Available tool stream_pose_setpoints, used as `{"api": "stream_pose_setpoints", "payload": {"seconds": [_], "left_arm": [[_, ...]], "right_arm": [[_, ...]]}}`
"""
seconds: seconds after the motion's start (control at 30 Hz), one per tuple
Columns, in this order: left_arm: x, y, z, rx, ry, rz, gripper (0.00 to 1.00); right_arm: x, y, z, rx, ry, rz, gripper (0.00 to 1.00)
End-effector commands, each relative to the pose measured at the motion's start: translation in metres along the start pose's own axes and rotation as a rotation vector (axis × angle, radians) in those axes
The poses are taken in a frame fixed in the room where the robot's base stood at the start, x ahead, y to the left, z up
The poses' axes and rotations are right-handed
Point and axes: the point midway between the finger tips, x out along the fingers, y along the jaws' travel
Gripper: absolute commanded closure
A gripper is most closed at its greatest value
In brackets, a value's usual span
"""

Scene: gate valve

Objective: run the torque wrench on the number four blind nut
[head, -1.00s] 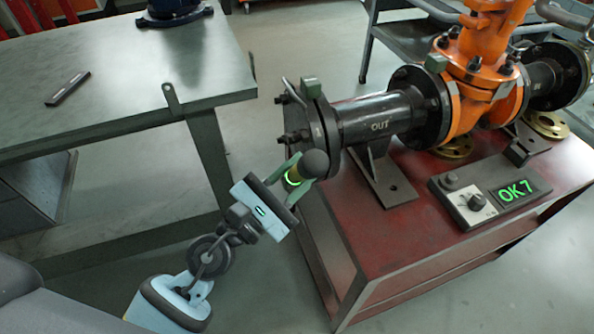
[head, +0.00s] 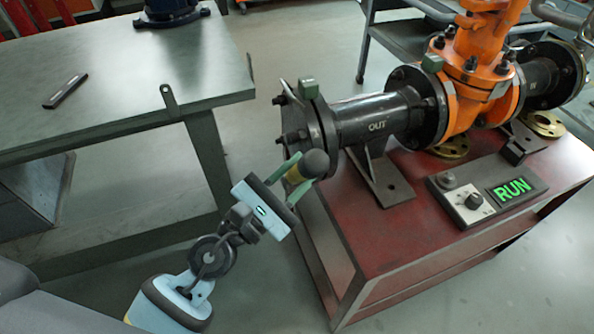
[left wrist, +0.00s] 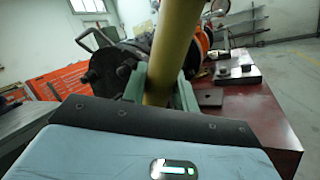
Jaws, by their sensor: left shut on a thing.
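My left gripper (head: 297,180) is shut on the torque wrench (head: 315,162), which shows a dark round end and a yellow body between the fingers. In the left wrist view the wrench is a yellow shaft (left wrist: 172,50) between green fingers. The wrench's round end appears beside the lower edge of the black blind flange (head: 312,120) at the left end of the OUT pipe; contact cannot be told. Blind nuts (head: 290,137) stick out at the flange's left side. No number on them is legible, so number four cannot be singled out. My right gripper is not in view.
The pipe and orange valve (head: 467,95) stand on a red bench (head: 400,235). A control box (head: 462,205) there has a display (head: 516,190) reading RUN in green. A grey table (head: 120,75) with a dark bar (head: 65,91) is at left. Open floor lies between.

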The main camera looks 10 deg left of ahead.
Motion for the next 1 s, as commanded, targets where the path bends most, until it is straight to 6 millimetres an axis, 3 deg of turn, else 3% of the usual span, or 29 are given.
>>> {"api": "stream_pose_setpoints", "payload": {"seconds": [1.0], "left_arm": [[-0.008, 0.006, 0.003, 0.0, -0.007, 0.004, 1.0]], "right_arm": [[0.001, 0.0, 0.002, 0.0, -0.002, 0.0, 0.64]]}}
